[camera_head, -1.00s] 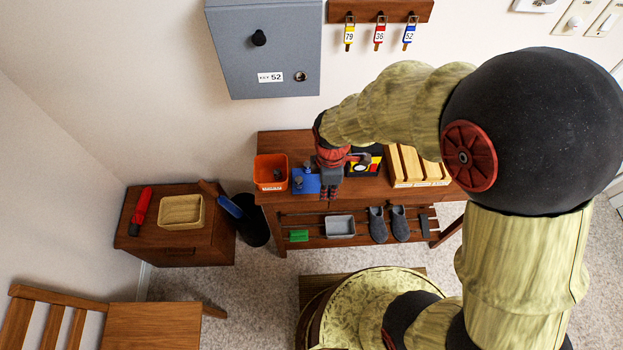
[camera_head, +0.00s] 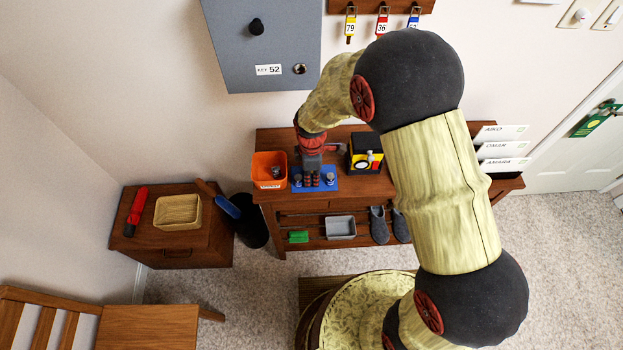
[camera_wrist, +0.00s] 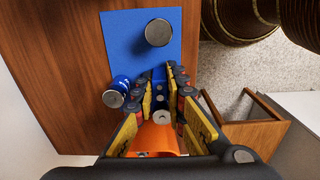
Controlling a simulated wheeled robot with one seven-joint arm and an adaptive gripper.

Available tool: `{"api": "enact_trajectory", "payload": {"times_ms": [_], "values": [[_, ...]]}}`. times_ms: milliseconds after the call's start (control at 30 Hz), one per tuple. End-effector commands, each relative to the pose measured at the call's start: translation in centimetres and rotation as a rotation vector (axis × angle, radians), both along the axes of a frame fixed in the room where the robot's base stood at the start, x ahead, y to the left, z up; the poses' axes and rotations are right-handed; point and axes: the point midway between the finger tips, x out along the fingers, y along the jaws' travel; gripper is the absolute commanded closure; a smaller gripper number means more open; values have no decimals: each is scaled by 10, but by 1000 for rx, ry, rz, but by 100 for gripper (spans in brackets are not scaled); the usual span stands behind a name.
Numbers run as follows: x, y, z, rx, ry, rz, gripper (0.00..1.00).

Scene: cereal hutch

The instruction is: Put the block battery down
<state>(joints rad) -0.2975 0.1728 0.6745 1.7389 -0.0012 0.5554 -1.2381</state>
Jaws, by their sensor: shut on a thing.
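My gripper (camera_head: 312,181) hangs low over the blue mat (camera_head: 326,186) on the bench. In the wrist view my gripper (camera_wrist: 160,78) has its yellow-padded fingers closed in around a small dark piece with round metal spots, apparently the block battery (camera_wrist: 160,92). Most of it is hidden by the fingers, and I cannot tell whether it touches the mat. On the blue mat, a round cell (camera_wrist: 158,33) and a smaller blue cell (camera_wrist: 119,88) stand upright. In the head view these show on either side of my fingers.
An orange bin (camera_head: 266,182) with a grey metal item (camera_head: 276,171) inside stands left of the mat. Grey slippers and a grey tray (camera_head: 341,227) are on the lower shelf. A side table stands left.

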Motion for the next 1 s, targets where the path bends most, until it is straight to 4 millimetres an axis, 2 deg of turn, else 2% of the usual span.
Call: {"api": "enact_trajectory", "payload": {"times_ms": [400,433,733,1000], "values": [[0,0,-7,0,0,0,100],[0,0,-7,0,-1,0,86],[0,0,-7,0,-1,0,69],[0,0,-6,0,-1,0,69]]}}
